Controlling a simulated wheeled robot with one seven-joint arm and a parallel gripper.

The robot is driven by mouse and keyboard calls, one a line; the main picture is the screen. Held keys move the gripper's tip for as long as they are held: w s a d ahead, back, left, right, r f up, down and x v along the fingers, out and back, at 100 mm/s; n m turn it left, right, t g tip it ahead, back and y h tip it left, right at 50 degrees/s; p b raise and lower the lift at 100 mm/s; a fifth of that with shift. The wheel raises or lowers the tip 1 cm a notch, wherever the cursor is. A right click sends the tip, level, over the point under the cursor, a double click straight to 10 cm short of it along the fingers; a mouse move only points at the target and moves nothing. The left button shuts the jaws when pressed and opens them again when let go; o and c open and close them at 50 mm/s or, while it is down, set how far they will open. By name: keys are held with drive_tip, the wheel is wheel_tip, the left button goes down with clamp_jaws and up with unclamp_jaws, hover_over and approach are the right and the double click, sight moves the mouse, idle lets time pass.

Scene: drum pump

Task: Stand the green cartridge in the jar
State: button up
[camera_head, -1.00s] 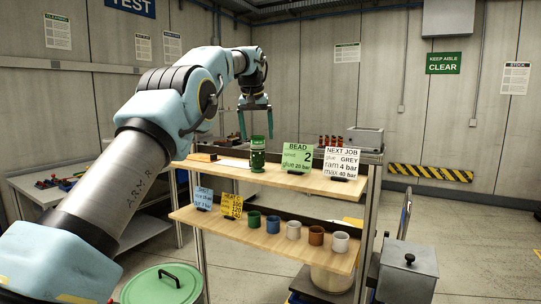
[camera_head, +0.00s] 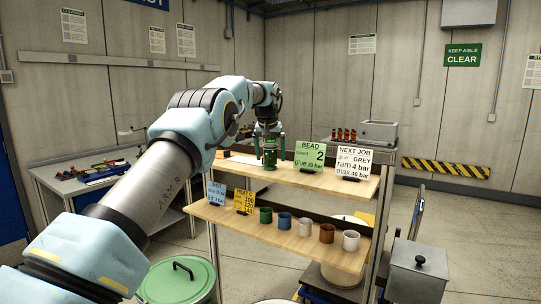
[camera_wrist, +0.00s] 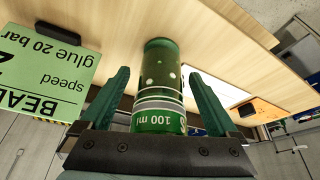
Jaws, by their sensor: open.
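A green cylinder marked "100 ml" (camera_wrist: 160,118), which looks like the green cartridge, stands upright on the upper wooden shelf. In the head view it (camera_head: 269,160) is partly covered by my gripper (camera_head: 269,139). It has a pale label band and white dots on its darker far part. In the wrist view my gripper (camera_wrist: 158,80) is open, with one finger on each side of the cylinder and gaps showing between. I cannot pick out the jar with certainty; several coloured cups, among them a green one (camera_head: 265,215), stand on the lower shelf.
A green BEAD sign (camera_head: 309,155) stands close to the cylinder, and a white NEXT JOB sign (camera_head: 347,162) farther right. Small red-topped items (camera_head: 343,134) and a grey box (camera_head: 378,133) are behind. A green-lidded drum (camera_head: 179,280) stands low in front.

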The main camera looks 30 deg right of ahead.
drive_tip(key=shift+c, duration=0.3)
clamp_jaws()
idle(0.6)
